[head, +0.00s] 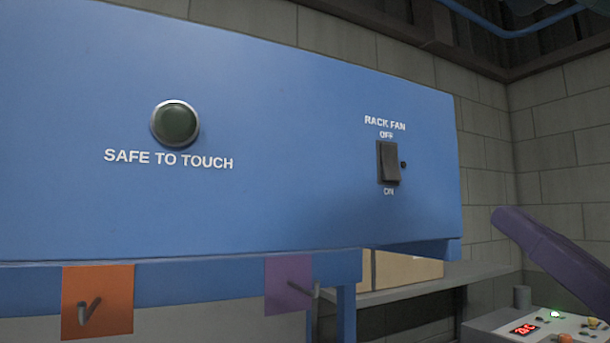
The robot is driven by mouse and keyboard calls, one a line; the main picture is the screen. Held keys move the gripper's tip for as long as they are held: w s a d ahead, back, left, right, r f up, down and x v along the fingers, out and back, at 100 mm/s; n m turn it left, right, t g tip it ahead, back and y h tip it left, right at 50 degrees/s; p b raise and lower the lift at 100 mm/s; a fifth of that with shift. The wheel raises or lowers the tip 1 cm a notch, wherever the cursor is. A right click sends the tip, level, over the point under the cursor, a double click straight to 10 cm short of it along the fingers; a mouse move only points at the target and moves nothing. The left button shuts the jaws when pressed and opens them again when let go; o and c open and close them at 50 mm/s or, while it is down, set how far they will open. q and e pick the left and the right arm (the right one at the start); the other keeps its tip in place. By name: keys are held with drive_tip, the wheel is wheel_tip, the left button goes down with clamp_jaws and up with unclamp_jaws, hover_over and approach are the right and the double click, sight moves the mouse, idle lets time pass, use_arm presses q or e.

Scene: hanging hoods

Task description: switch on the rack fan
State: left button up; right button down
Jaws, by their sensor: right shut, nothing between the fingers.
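The rack fan switch (388,163) is a dark rocker on the blue panel, right of centre. OFF is printed above it and ON below it. Its lower half looks lighter and seems to stand out from the panel, though the tilt is hard to read. My left gripper is out of view.
The blue hood panel (290,120) fills the left and middle. It bears a dark green round SAFE TO TOUCH lamp (175,124). Orange (110,290) and purple (285,275) hook plates are below. A control box (495,325) stands at lower right.

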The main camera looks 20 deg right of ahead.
sight(394, 172)
drive_tip(key=p+x, duration=0.2)
drive_tip(key=x, duration=0.1)
drive_tip(key=f+p+x, duration=0.1)
drive_tip(key=p+x, duration=0.1)
drive_tip(key=x, duration=0.2)
drive_tip(key=w+p+x, duration=0.1)
drive_tip(key=p+x, duration=0.1)
drive_tip(key=x, duration=0.1)
drive_tip(key=shift+w+f, duration=0.15)
drive_tip(key=shift+w, duration=0.1)
drive_tip(key=shift+w+a+f+p, duration=0.1)
drive_tip(key=shift+w+f+p, duration=0.1)
drive_tip(key=shift+w+p, duration=0.25)
drive_tip(key=shift+w, duration=0.1)
drive_tip(key=shift+f, duration=0.1)
drive_tip(key=shift+w+f+b, duration=0.2)
drive_tip(key=shift+w+b, duration=0.05)
drive_tip(key=shift+b, duration=0.3)
drive_tip(key=shift+w+r, duration=0.1)
drive_tip(key=shift+r, duration=0.05)
